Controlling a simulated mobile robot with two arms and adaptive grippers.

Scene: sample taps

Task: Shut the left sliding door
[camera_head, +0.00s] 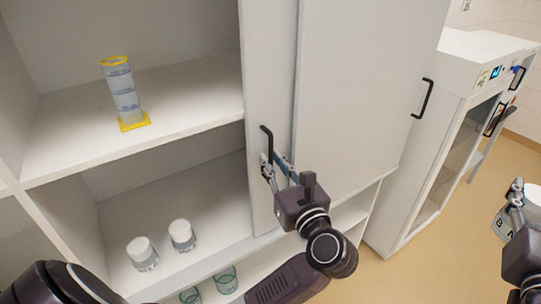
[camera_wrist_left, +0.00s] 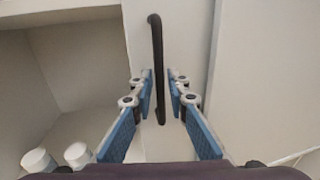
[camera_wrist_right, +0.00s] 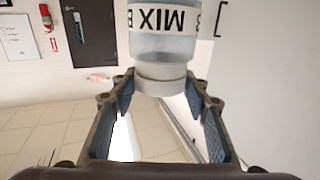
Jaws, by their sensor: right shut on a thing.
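The left sliding door (camera_head: 270,60) is a white panel with a black bar handle (camera_head: 267,134). It is slid to the right, mostly overlapped by the right door (camera_head: 365,80), and the cabinet's left half stands open. My left gripper (camera_head: 273,165) is at the lower part of this handle. In the left wrist view its blue-padded fingers (camera_wrist_left: 160,80) stand on either side of the handle (camera_wrist_left: 157,60), with small gaps, so it looks open around it. My right gripper (camera_wrist_right: 162,85) is shut on a bottle (camera_wrist_right: 163,45) labelled MIX B, away from the cabinet.
A yellow-rimmed measuring cylinder (camera_head: 124,95) stands on the upper shelf (camera_head: 190,97). Two white-capped jars (camera_head: 142,253) (camera_head: 182,236) stand on the shelf below, with glassware (camera_head: 226,280) lower down. A white lab appliance (camera_head: 460,90) stands to the right. The floor (camera_head: 430,255) there is clear.

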